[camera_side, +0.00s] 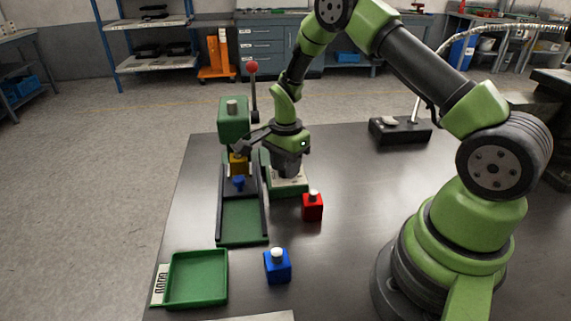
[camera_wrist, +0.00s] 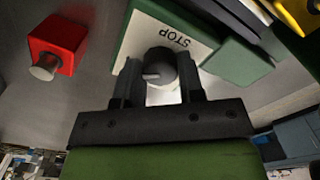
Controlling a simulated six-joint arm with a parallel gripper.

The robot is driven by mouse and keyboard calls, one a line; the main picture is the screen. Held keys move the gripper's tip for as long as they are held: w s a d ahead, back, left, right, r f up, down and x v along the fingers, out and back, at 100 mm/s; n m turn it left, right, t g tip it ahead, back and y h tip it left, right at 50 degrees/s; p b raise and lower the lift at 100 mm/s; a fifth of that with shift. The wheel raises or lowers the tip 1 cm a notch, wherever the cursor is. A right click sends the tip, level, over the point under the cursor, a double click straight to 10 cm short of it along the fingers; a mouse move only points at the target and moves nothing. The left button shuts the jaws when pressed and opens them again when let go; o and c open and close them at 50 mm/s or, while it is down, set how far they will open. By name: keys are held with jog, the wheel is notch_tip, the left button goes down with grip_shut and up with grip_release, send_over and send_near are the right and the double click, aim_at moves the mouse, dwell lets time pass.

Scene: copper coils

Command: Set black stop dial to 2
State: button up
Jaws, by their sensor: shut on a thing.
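The black stop dial (camera_wrist: 160,66) sits on a white plate marked STOP (camera_wrist: 184,42) on a green block (camera_wrist: 131,37). In the wrist view my gripper (camera_wrist: 160,82) is shut on the dial, one finger on each side of it. A light pointer mark shows on the dial, toward its left side. The numbers around the dial are hidden or too small to read. In the side view my gripper (camera_side: 288,165) is pointed down over the green block (camera_side: 290,188) and hides the dial.
A green press (camera_side: 233,120) with a red-knobbed lever (camera_side: 252,68) stands left of my gripper. A red block (camera_side: 313,207) is close on the right. A blue block (camera_side: 277,266) and a green tray (camera_side: 197,279) are nearer the front.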

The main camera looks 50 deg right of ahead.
jog(key=n, duration=0.3)
jog(key=shift+n, duration=0.4)
jog(key=n, duration=0.8)
jog(key=shift+n, duration=1.8)
jog(key=shift+w, duration=0.1)
jog(key=o, duration=0.9)
